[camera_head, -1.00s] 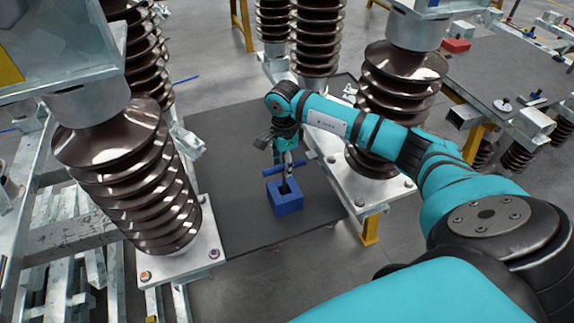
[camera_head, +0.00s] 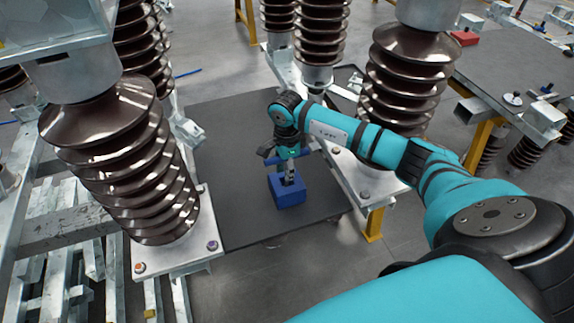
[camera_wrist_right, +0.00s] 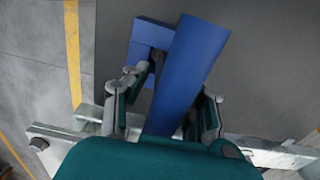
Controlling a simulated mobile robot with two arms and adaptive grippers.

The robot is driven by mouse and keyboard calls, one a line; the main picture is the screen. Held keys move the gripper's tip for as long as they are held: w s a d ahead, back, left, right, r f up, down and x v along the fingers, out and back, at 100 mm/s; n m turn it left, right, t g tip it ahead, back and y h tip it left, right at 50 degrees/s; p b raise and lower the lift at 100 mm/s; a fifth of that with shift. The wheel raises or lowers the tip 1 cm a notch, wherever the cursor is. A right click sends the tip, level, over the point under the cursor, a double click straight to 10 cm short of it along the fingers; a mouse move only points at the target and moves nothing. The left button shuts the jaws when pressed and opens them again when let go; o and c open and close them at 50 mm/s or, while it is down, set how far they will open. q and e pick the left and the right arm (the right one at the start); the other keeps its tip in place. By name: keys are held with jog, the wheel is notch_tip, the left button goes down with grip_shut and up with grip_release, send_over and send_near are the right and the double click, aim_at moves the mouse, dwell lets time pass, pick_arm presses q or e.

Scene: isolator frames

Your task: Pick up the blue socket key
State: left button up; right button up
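My right gripper (camera_head: 288,178) points down over the block at the key. In the wrist view the right gripper (camera_wrist_right: 174,90) has one finger on each side of the bar, and narrow gaps seem to show, so it looks open around it. The key's lower part is hidden. My left gripper is out of view.
Large brown ribbed insulators stand at the left (camera_head: 130,150) and right (camera_head: 405,80) on metal frames, close to my right arm. The dark mat (camera_head: 235,180) is bare around the block. A grey table (camera_head: 510,75) with parts stands at the upper right.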

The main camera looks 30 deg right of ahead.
grip_shut()
